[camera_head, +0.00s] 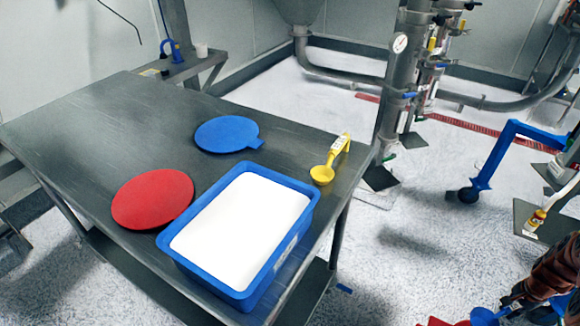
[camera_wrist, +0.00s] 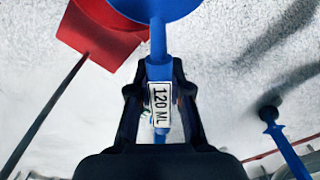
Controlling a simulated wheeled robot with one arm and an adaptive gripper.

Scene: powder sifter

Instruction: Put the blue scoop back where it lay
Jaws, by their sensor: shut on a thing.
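The blue scoop (camera_wrist: 158,45) is in my gripper (camera_wrist: 160,115). In the wrist view its handle, with a white "120 ML" label, runs between the two fingers, and its bowl is at the top edge, partly cut off. In the head view the scoop's bowl (camera_head: 484,317) shows at the bottom right, beside my gripper (camera_head: 510,306), away from the table. The metal table (camera_head: 85,125) carries a round blue mat (camera_head: 226,134) with a tab, a round red mat (camera_head: 152,199) and a yellow scoop (camera_head: 322,175) near its right edge.
A blue tray (camera_head: 312,193) of white powder stands at the table's front right. A red object (camera_head: 440,322), partly cut off, is low beside the scoop and shows in the wrist view (camera_wrist: 100,35). A blue frame (camera_head: 490,165) and pipework (camera_head: 400,75) stand right of the table.

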